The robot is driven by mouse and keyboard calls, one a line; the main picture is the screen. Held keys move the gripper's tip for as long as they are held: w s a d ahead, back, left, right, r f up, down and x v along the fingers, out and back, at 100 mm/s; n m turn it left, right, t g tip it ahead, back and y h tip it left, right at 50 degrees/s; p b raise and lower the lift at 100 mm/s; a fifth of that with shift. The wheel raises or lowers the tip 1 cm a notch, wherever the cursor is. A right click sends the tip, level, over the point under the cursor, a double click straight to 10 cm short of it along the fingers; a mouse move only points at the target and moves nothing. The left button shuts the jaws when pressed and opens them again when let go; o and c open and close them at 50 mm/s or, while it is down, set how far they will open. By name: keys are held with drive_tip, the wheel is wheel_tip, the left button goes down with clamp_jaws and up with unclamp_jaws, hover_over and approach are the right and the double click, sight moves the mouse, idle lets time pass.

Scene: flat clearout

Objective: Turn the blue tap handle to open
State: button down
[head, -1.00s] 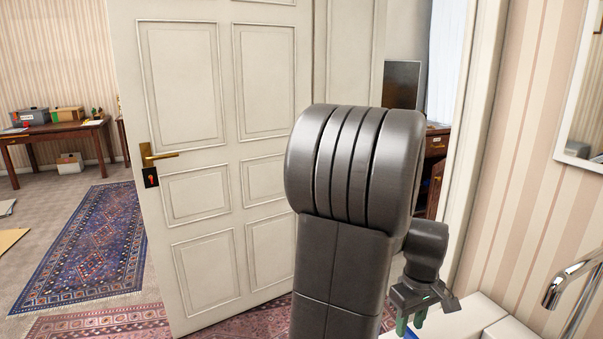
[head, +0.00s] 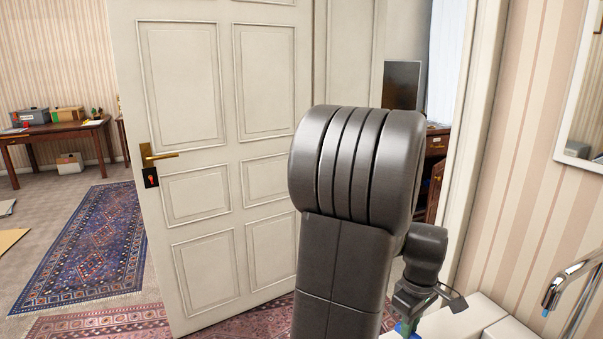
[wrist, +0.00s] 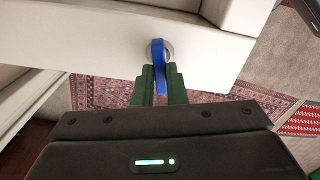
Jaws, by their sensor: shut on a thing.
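The blue tap handle (wrist: 158,56) shows in the wrist view, on a round metal fitting on the side of a white block. Its lower end lies between the green fingertips of my gripper (wrist: 160,80), which are shut on it. In the head view my gripper (head: 407,328) is at the bottom edge, right of my arm, with a bit of blue at the fingertips. My arm and the picture edge hide most of the handle there.
A curved metal spout (head: 562,282) rises at the right by white blocks (head: 460,322). A white panelled door (head: 215,160) stands open behind my arm. A patterned rug (head: 90,245) lies on the floor at left. A framed mirror (head: 583,110) hangs on the striped wall.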

drive_tip(key=shift+n, duration=0.9)
drive_tip(key=n, duration=0.4)
drive_tip(key=shift+n+p, duration=0.3)
drive_tip(key=shift+p, duration=0.1)
drive_tip(key=shift+n, duration=0.4)
drive_tip(key=n, duration=0.3)
drive_tip(key=shift+n+p, duration=0.3)
drive_tip(key=shift+p, duration=0.05)
drive_tip(key=n, duration=0.4)
drive_tip(key=c, duration=1.3)
unclamp_jaws()
